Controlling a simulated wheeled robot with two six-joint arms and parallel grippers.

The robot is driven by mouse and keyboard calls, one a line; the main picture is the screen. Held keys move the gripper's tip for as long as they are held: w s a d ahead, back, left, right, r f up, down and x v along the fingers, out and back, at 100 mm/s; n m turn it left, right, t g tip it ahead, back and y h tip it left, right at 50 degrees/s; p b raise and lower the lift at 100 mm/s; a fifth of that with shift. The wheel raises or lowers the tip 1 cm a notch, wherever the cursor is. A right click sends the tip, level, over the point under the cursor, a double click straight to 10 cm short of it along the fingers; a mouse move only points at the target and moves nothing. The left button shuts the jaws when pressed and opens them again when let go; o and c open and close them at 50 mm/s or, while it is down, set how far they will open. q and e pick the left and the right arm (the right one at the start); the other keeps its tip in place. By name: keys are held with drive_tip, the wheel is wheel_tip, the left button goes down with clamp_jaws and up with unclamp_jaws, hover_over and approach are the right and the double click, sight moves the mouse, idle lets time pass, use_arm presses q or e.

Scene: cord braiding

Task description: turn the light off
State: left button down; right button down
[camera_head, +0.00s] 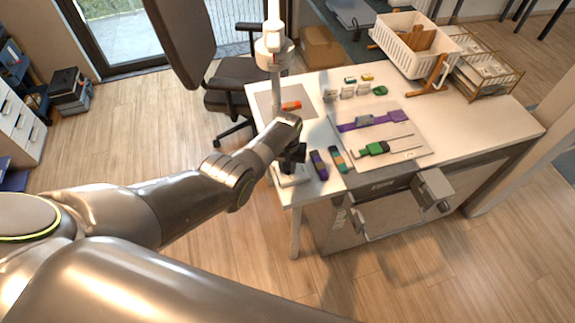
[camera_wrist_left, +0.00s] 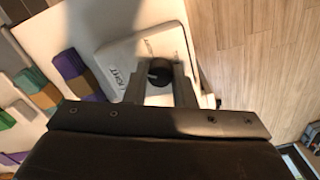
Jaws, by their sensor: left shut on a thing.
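A white box with the word LIGHT on it (camera_wrist_left: 128,62) sits at the desk's near left corner; it also shows in the head view (camera_head: 290,178). A round black knob (camera_wrist_left: 158,72) stands on top of the box. My left gripper (camera_head: 291,156) is over the box. In the left wrist view its two fingers (camera_wrist_left: 158,88) stand on either side of the knob, shut on it. The fingers and gripper body hide part of the box. My right gripper is in neither view.
A purple and a teal-brown block (camera_head: 338,159) lie right of the box. A white board (camera_head: 418,150) holds purple and green cord pieces. A white basket (camera_head: 395,42) stands at the back right. A white post (camera_head: 273,55) rises behind my gripper. A grey frame (camera_head: 395,228) juts below the desk.

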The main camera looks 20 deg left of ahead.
use_arm(q)
drive_tip(key=n, duration=0.6)
drive_tip(key=shift+n, duration=0.3)
idle(0.4)
drive_tip(key=c, duration=1.2)
unclamp_jaws()
drive_tip(key=shift+r, duration=0.15)
drive_tip(key=shift+r+p, duration=0.3)
drive_tip(key=shift+p, duration=0.15)
wheel_tip(320, 180, up, 17)
drive_tip(key=p, duration=0.1)
drive_tip(key=shift+f+p, duration=0.2)
drive_tip(key=shift+p, duration=0.15)
